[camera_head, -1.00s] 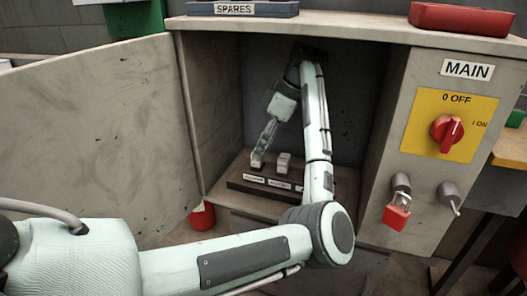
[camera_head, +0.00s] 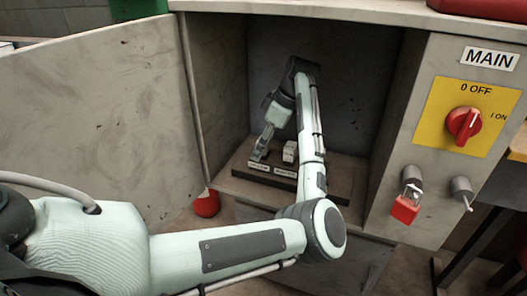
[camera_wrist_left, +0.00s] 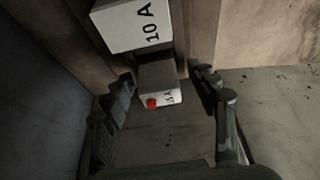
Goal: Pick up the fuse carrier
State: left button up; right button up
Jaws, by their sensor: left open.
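Two pale fuse carriers stand on a dark base block (camera_head: 238,177) inside the open cabinet. In the left wrist view, the small carrier with a red dot (camera_wrist_left: 161,84) lies between my fingertips; its label is hard to read. The larger-looking white carrier marked 10 A (camera_wrist_left: 133,25) is beside it, at the top. In the head view, one carrier (camera_head: 290,151) stands just right of my left gripper (camera_head: 262,147); the other is mostly hidden by the fingers. My left gripper (camera_wrist_left: 164,88) is open, its fingers on either side of the red-dotted carrier. I cannot tell if they touch it.
The cabinet's side walls and its open door (camera_head: 95,120) flank my left arm. A red object (camera_head: 206,203) is below the cabinet opening.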

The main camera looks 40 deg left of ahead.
pick_arm(q)
jog(key=shift+c, duration=0.5)
jog(key=c, duration=1.2)
jog(key=shift+r, duration=0.1)
jog(key=shift+r, duration=0.1)
